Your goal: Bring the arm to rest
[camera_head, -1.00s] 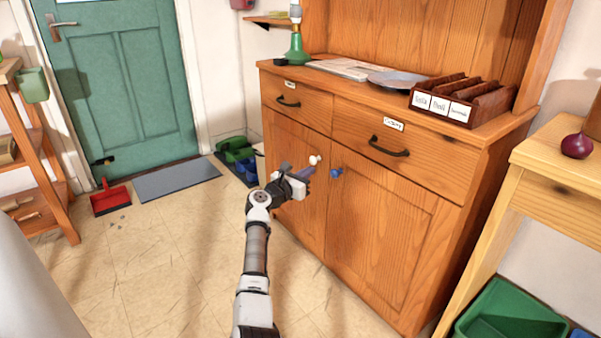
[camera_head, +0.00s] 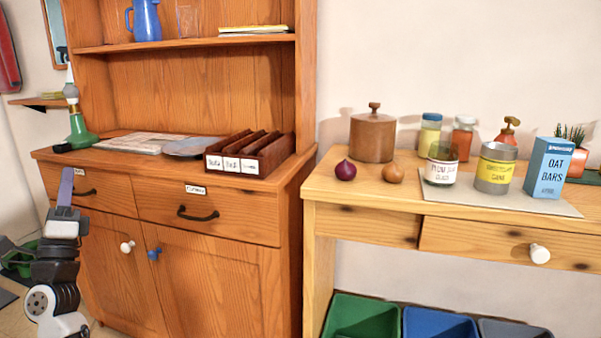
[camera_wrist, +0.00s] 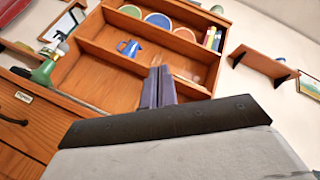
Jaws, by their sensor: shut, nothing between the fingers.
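My gripper (camera_head: 66,188) is at the left of the head view, raised and pointing up in front of the wooden dresser (camera_head: 225,247). Its purple-grey fingers are together with nothing between them. In the wrist view the closed fingers (camera_wrist: 158,86) point toward the dresser's upper shelves (camera_wrist: 190,48). My gripper appears apart from the dresser, though the exact gap cannot be told. The lower part of my arm is cut off by the head view's edge.
A green bottle-like tool (camera_head: 78,125), a grey plate (camera_head: 193,147) and a divided wooden box (camera_head: 248,160) stand on the dresser. A light wooden table (camera_head: 318,185) at right holds an onion (camera_head: 345,170), jars and a box. Green (camera_head: 360,317) and blue bins are beneath it.

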